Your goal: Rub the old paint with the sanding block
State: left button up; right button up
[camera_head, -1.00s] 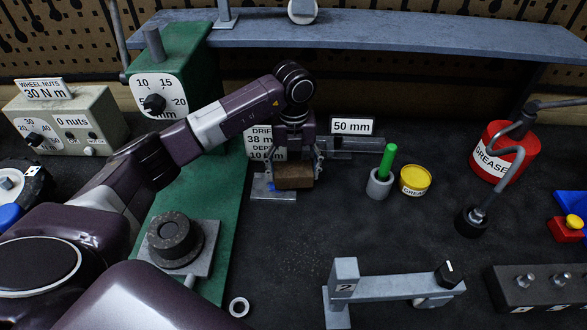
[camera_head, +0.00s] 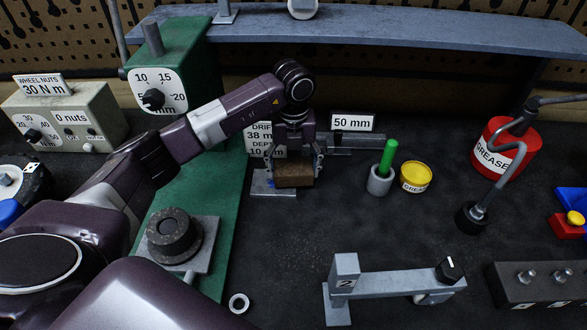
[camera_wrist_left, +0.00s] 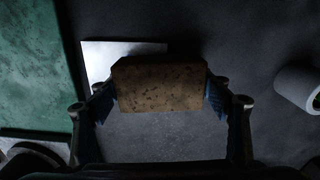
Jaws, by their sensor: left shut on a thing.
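The sanding block is a brown speckled block (camera_head: 294,174), also large in the middle of the left wrist view (camera_wrist_left: 160,84). My left gripper (camera_head: 294,168) is shut on it, with a finger on each short side, as the left wrist view also shows (camera_wrist_left: 160,100). The block is over or beside a pale grey metal plate (camera_head: 268,190) that lies on the dark bench; the plate's bare corner shows in the left wrist view (camera_wrist_left: 105,58). I cannot tell whether block and plate touch. My right gripper is not in view.
A green machine (camera_head: 165,75) with a dial stands left of the block. A holder with a green stick (camera_head: 381,180) and a yellow grease tin (camera_head: 415,177) stand to the right. A numbered grey bar (camera_head: 390,287) is in front. The bench between is clear.

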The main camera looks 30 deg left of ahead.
pick_arm(q)
jog(key=shift+f+b, duration=0.45)
jog(key=shift+f, duration=0.2)
